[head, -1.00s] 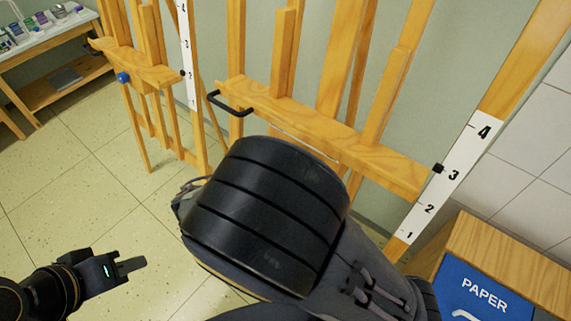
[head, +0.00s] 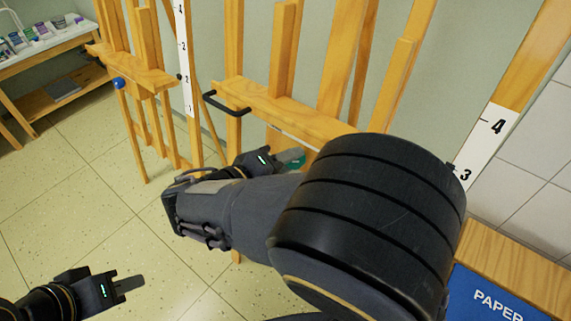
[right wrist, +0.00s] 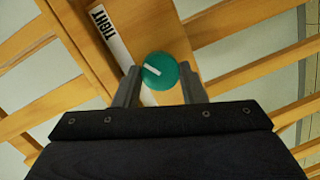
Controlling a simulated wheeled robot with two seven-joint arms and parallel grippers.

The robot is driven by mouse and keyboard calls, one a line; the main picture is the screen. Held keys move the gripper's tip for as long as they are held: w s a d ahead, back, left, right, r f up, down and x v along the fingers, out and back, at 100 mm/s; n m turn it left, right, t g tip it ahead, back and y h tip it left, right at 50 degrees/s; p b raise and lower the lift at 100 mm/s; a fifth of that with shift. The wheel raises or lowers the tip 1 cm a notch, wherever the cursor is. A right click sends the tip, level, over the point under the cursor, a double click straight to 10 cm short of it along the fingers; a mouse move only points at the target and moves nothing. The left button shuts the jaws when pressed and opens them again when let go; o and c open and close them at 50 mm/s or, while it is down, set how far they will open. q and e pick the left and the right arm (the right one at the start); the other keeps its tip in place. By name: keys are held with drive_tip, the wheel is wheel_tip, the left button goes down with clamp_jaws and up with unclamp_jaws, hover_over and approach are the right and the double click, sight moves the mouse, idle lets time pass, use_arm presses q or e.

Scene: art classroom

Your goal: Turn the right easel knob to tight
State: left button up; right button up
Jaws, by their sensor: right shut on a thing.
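The teal round knob (right wrist: 160,71) with a white pointer line sits on the wooden easel (right wrist: 174,28). My right gripper (right wrist: 160,84) is shut on it, one finger on each side. The pointer line slants toward the upper left, toward a white strip (right wrist: 118,45). The strip bears the word TIGHT at its upper end; its lower part is partly hidden by a finger. In the head view, a bit of the knob (head: 297,160) shows at the tip of my right gripper (head: 284,160), below the easel ledge (head: 290,113). My left gripper (head: 128,284) is low at the left, touching nothing.
A black handle (head: 226,104) juts from the easel ledge. Another easel with a blue knob (head: 118,83) stands to the left. A blue PAPER bin (head: 490,297) in a wooden frame is at the lower right. The floor (head: 90,205) at left is open.

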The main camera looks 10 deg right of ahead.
idle(0.5)
drive_tip(key=o, duration=1)
drive_tip(key=shift+a, duration=0.1)
drive_tip(key=v, duration=0.7)
drive_tip(key=shift+s+a+p, duration=0.15)
drive_tip(key=shift+a+p, duration=0.1)
drive_tip(key=shift+p, duration=0.15)
drive_tip(key=shift+s+a+r, duration=0.1)
